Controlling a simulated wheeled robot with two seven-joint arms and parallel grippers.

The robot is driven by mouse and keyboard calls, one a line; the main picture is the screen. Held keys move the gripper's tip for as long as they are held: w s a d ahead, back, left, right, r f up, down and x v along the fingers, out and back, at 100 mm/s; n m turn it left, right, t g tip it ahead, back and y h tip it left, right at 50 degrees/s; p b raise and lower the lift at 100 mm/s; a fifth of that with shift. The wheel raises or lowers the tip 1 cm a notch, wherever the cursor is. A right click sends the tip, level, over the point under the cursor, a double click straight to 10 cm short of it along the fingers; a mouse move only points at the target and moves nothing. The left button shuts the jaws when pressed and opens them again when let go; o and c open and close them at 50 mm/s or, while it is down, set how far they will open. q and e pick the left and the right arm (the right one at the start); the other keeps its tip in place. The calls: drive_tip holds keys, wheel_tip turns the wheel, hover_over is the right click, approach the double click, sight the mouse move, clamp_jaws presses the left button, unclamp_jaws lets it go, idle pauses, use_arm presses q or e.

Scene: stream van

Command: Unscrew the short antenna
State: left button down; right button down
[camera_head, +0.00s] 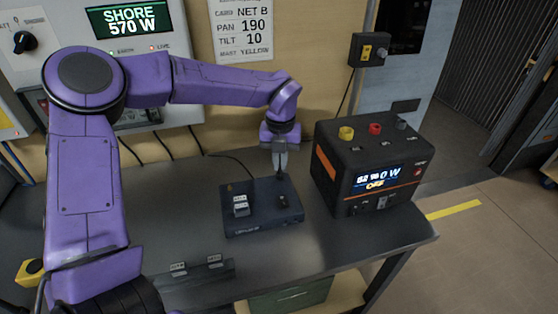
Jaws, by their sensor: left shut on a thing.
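My left arm reaches in from the left, and its gripper (280,172) points down over the right half of a flat dark blue box (258,222) on the metal bench. The gripper is shut on a thin dark upright piece at the box's back, which looks like the short antenna; the fingers hide most of it. A black knob-like part (283,201) sits on the box just in front of the fingers. A small grey labelled block (241,205) sits on the box's left half. My right gripper is not in view.
A black power unit (368,165) with coloured terminals stands close to the right of the box. A low labelled rack (195,283) lies at the bench's front edge. The wall panel (30,70) is behind. Bare bench (180,220) lies left of the box.

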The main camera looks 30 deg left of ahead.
use_arm(q)
drive_tip(key=c, duration=1.3)
unclamp_jaws()
drive_tip(key=shift+d, duration=0.1)
drive_tip(key=shift+w, duration=0.15)
drive_tip(key=shift+p, duration=0.35)
drive_tip(key=shift+m+p, duration=1.6)
drive_tip(key=shift+m, duration=0.2)
